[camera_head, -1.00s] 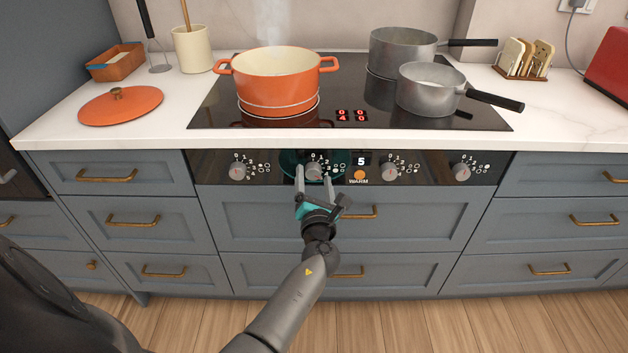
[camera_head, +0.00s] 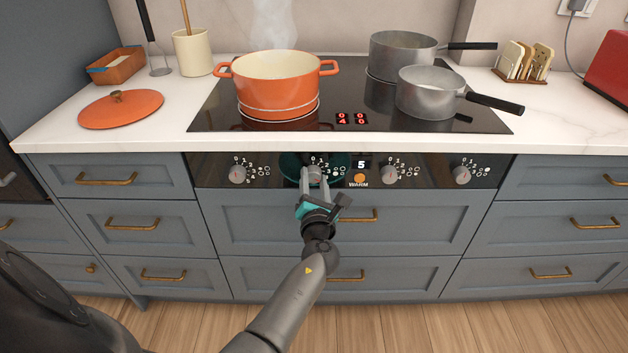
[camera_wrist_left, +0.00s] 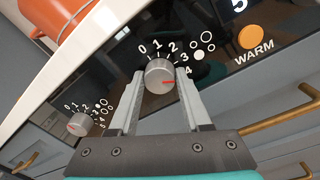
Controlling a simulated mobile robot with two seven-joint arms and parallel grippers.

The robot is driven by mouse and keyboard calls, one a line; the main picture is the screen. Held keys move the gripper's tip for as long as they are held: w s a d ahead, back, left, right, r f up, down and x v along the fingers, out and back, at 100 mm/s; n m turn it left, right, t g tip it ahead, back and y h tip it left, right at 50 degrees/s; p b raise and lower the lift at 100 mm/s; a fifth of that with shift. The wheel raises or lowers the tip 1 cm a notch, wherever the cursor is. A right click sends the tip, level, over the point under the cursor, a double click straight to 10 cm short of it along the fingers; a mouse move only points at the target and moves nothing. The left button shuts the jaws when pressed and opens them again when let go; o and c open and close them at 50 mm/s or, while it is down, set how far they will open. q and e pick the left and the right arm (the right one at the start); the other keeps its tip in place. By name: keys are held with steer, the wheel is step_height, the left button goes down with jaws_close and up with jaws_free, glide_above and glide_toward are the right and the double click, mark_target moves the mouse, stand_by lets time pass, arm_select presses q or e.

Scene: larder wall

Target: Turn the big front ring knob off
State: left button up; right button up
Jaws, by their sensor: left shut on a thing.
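The knob (camera_head: 314,173) is second from the left on the black control panel. In the left wrist view this silver knob (camera_wrist_left: 159,74) has a red mark pointing right, near the 4 of its scale. The ring symbol beside it has one filled circle (camera_wrist_left: 199,55). My left gripper (camera_head: 313,175) is shut on the knob, one finger on each side of it. The red hob display (camera_head: 351,118) reads 0 0 above 4 0. An orange pot (camera_head: 278,88) stands on the front left of the hob, with steam above it. My right gripper is not in view.
Neighbouring knobs are at the left (camera_head: 238,174) and right (camera_head: 390,174), with another far right (camera_head: 462,175). An orange WARM button (camera_head: 359,178) is close to the gripper's right. Brass drawer handles (camera_head: 360,214) stick out below. Two grey pans (camera_head: 430,90) stand on the hob.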

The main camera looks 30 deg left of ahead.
arm_select(q)
jaws_close()
